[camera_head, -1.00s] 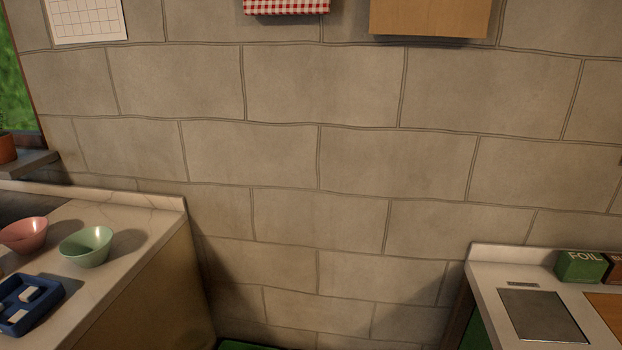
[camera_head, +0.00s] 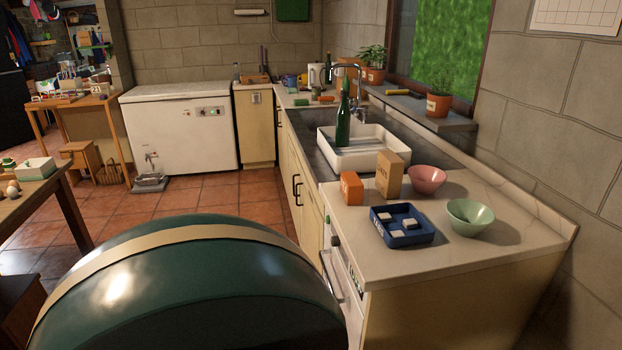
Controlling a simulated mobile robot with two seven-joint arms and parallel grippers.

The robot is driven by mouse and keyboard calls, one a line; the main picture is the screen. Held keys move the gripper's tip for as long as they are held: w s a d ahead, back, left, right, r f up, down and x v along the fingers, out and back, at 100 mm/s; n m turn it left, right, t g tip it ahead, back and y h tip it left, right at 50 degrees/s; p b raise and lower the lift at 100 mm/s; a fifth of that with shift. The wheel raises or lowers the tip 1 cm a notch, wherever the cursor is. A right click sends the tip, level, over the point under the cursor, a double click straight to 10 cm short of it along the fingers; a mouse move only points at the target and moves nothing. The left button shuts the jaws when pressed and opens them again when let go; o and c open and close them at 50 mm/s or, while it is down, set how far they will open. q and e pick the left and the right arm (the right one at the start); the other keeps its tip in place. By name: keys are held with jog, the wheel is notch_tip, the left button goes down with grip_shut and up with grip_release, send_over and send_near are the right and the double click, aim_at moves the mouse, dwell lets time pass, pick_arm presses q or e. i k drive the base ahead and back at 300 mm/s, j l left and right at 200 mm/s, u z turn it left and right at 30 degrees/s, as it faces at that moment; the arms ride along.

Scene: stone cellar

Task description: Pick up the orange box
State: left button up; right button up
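The small orange box (camera_head: 351,188) stands on the pale countertop, close to its front edge. A taller brown box (camera_head: 390,175) stands just behind it to the right. A blue tray (camera_head: 427,237) with several small pale blocks lies in front of it. Neither of my grippers shows in the head view, so their state is hidden.
A pink bowl (camera_head: 428,180) and a green bowl (camera_head: 471,217) stand right of the boxes. A white basin (camera_head: 366,160) with a green bottle (camera_head: 343,128) is behind. A large dark green rounded shape (camera_head: 190,290) fills the lower left foreground. Tiled floor (camera_head: 215,196) is open beyond it.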

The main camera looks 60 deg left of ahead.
aim_at(352, 188)
jog(key=u, duration=1.75)
